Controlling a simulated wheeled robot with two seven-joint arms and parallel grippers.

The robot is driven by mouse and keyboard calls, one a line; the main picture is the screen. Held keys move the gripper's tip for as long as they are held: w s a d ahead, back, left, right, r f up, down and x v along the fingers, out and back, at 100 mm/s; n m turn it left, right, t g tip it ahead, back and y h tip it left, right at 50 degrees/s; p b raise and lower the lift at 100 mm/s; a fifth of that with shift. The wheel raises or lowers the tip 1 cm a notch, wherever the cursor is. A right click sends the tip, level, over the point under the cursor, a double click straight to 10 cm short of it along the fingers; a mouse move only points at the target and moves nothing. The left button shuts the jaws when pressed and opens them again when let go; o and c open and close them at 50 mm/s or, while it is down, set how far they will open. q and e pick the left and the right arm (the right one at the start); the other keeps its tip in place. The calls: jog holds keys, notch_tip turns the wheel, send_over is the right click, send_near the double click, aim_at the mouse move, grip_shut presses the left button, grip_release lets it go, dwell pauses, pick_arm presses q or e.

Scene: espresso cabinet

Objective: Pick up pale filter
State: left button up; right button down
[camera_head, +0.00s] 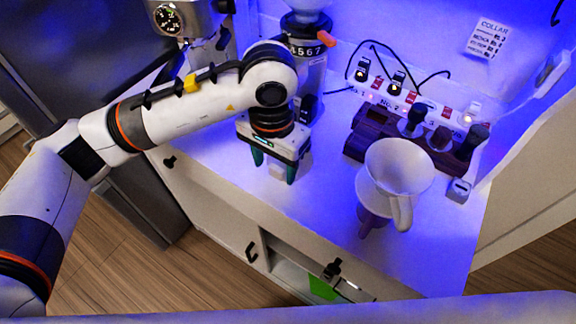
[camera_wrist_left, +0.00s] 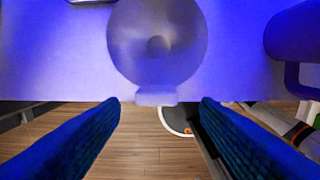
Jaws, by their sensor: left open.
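The pale filter (camera_wrist_left: 150,72) is a round, cloudy disc with a darker spot at its middle and a small tab toward the counter's front edge. It lies ahead of the fingers in the left wrist view. In the head view a small pale piece (camera_head: 277,170), which seems to be part of it, shows between the fingertips; the rest is hidden. My left gripper (camera_head: 276,166) is open and points down above the counter. Its two blue-looking fingers (camera_wrist_left: 160,104) are apart with nothing clamped between them. I cannot tell any contact. My right gripper is not in view.
A white cone with a handle (camera_head: 398,172) stands right of the gripper. Behind it is a dark wooden rack (camera_head: 372,138) with several tools. A grinder (camera_head: 309,78) stands behind my arm, with a gauged machine (camera_head: 190,18) at back left. The counter's front edge is close.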

aim_at(275, 169)
pick_arm(q)
jog(key=f, duration=0.1)
jog(key=f+p, duration=0.1)
jog(key=f, duration=0.1)
jog(key=f+p, duration=0.1)
jog(key=shift+w+f, duration=0.25)
jog(key=shift+f, duration=0.45)
jog(key=c, duration=1)
